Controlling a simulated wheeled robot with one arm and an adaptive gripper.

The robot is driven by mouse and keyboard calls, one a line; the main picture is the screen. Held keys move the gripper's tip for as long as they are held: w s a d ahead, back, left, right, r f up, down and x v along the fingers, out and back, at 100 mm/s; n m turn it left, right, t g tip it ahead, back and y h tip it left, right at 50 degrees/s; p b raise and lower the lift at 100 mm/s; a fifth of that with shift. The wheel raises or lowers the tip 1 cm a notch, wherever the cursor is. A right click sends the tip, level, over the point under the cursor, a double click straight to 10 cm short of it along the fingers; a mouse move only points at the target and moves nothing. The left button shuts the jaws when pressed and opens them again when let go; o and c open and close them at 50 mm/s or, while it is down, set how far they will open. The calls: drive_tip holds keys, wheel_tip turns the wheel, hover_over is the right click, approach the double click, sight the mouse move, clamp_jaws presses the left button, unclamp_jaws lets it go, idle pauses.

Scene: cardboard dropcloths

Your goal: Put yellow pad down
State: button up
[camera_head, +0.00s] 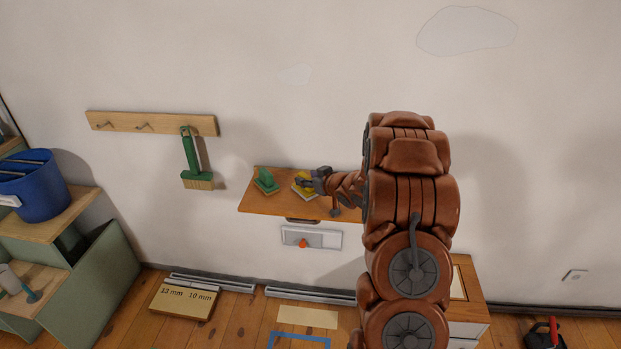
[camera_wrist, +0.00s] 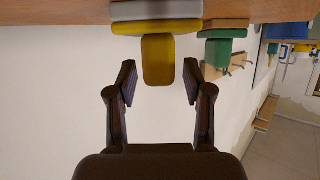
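The yellow pad (camera_head: 301,189) sits on the wooden wall shelf (camera_head: 262,207), with its grey sole against the shelf. In the wrist view the yellow pad (camera_wrist: 158,62) shows its upright yellow handle, and the shelf (camera_wrist: 60,12) runs along the top edge. My gripper (camera_head: 313,180) reaches the pad from the right in the head view. In the wrist view my gripper (camera_wrist: 160,82) is open, with one finger on each side of the handle and a visible gap on both sides.
A green pad (camera_head: 265,180) stands on the shelf, left of the yellow one. A green brush (camera_head: 191,158) hangs from a hook rail (camera_head: 152,123). A blue bucket (camera_head: 38,190) stands far left. A labelled box (camera_head: 184,302) lies on the floor below.

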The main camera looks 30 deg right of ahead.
drive_tip(key=shift+r, duration=0.1)
drive_tip(key=shift+s+r, duration=0.1)
drive_tip(key=b+v, duration=0.1)
drive_tip(key=v, duration=1)
drive_tip(key=shift+s+r, duration=0.15)
drive_tip(key=shift+s, duration=0.25)
drive_tip(key=s+a+r+g, duration=0.2)
drive_tip(key=s+a+g, duration=0.5)
drive_tip(key=s+a, duration=0.7)
drive_tip(key=s+a+r+g+h, duration=0.1)
drive_tip(key=s+a+r+g, duration=0.1)
drive_tip(key=s+a+g, duration=0.6)
drive_tip(key=s+a, duration=0.3)
drive_tip(key=s, duration=0.4)
drive_tip(key=s+a, duration=0.3)
drive_tip(key=s, duration=0.4)
drive_tip(key=shift+s+a+r+m, duration=0.25)
drive_tip(key=shift+a+m, duration=0.15)
